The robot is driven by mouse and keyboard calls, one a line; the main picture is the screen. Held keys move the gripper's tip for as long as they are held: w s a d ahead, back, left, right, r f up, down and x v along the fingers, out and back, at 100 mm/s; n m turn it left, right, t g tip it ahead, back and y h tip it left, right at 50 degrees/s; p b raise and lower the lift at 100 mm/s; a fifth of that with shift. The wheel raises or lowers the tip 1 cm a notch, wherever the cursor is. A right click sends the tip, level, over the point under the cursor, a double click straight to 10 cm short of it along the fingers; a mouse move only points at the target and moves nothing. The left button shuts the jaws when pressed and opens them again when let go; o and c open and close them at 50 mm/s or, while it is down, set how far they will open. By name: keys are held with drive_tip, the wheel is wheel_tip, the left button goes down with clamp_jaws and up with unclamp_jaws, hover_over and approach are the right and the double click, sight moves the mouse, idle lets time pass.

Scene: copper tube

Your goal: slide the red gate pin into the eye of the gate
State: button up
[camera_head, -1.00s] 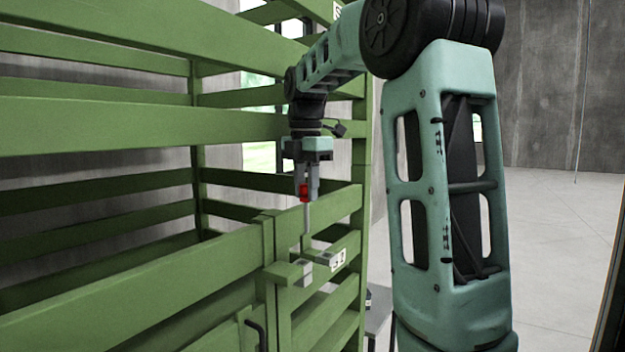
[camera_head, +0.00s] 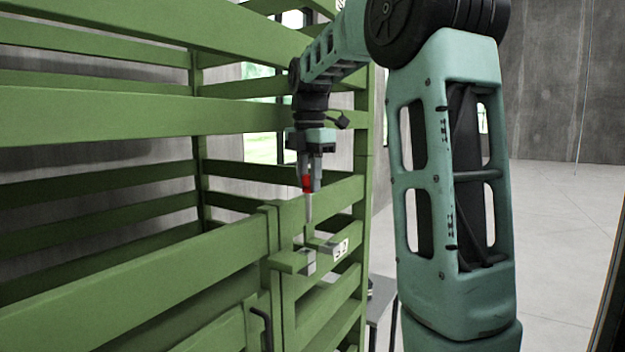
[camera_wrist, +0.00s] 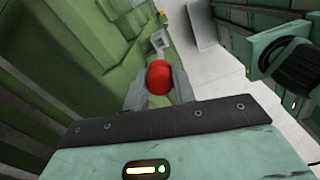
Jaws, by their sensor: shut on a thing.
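The red gate pin has a red head and a thin grey shank; its head (camera_head: 307,184) shows between the fingers and its shank hangs down. My gripper (camera_head: 309,186) is shut on the head, which also shows as a red ball in the wrist view (camera_wrist: 159,77). The pin looks about upright.
Green fence rails (camera_head: 120,110) fill the left and back. A green post (camera_head: 361,200) stands just right of my gripper. A dark latch handle (camera_head: 262,328) is on the gate's lower part. A grey stand (camera_head: 380,300) is behind the fence; open floor lies to the right.

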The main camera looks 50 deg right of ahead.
sight(305, 191)
drive_tip(key=f+b, duration=0.2)
drive_tip(key=f, duration=0.1)
drive_tip(key=f+b, duration=0.1)
drive_tip(key=f, duration=0.1)
drive_tip(key=shift+w+a, duration=0.35)
drive_tip(key=shift+w, duration=0.05)
drive_tip(key=shift+w+f+b, duration=0.1)
drive_tip(key=shift+f+b, duration=0.15)
drive_tip(key=shift+b, duration=0.1)
drive_tip(key=shift+d, duration=0.1)
drive_tip(key=shift+s, duration=0.2)
drive_tip(key=shift+p, duration=0.5)
idle(0.7)
wheel_tip(305, 191, down, 7)
drive_tip(key=b, duration=0.4)
drive_tip(key=shift+b, duration=0.35)
idle(2.1)
drive_tip(key=shift+r, duration=0.3)
drive_tip(key=shift+r+p, duration=2.9)
drive_tip(key=shift+p, duration=0.05)
